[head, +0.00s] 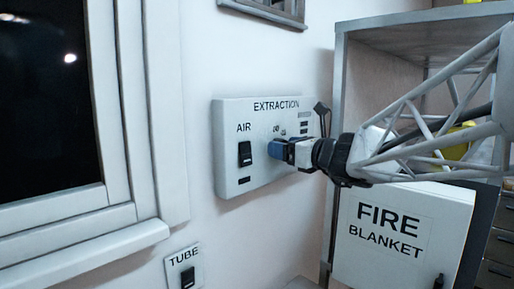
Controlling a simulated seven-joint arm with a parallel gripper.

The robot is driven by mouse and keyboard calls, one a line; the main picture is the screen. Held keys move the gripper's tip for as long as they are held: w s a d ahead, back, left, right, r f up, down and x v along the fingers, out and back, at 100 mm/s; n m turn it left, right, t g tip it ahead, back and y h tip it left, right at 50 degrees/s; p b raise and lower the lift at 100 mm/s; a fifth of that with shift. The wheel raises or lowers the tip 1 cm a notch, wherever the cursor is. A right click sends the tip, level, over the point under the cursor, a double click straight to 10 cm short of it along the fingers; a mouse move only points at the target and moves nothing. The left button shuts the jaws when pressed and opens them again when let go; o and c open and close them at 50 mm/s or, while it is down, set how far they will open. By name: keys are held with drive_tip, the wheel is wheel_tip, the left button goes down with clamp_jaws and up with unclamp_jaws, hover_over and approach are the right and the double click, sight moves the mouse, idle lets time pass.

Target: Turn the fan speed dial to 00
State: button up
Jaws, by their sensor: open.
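The white extraction panel (232,172) is on the wall in the middle of the head view, lettered "EXTRACTION". It has a black rocker switch (245,154) under the word "AIR" on its left part. My gripper (277,150) is at the middle of the panel, reaching in from the right, with blue fingertips close to the panel face. The fan speed dial cannot be made out; the gripper covers that part of the panel. The gripper is open, but whether its fingers are around a dial cannot be seen.
A window frame (160,110) is on the left. A "TUBE" switch plate (173,262) is below the panel. A white "FIRE BLANKET" box (455,215) and a metal shelf unit (341,80) stand to the right, close to my arm. The wall around the panel's left is clear.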

drive_tip(key=c, duration=0.9)
drive_tip(key=shift+n, duration=0.6)
drive_tip(key=n, duration=1.6)
drive_tip(key=shift+s+a+f+n, duration=0.15)
drive_tip(key=shift+s+f+n, duration=0.1)
drive_tip(key=shift+n, duration=0.15)
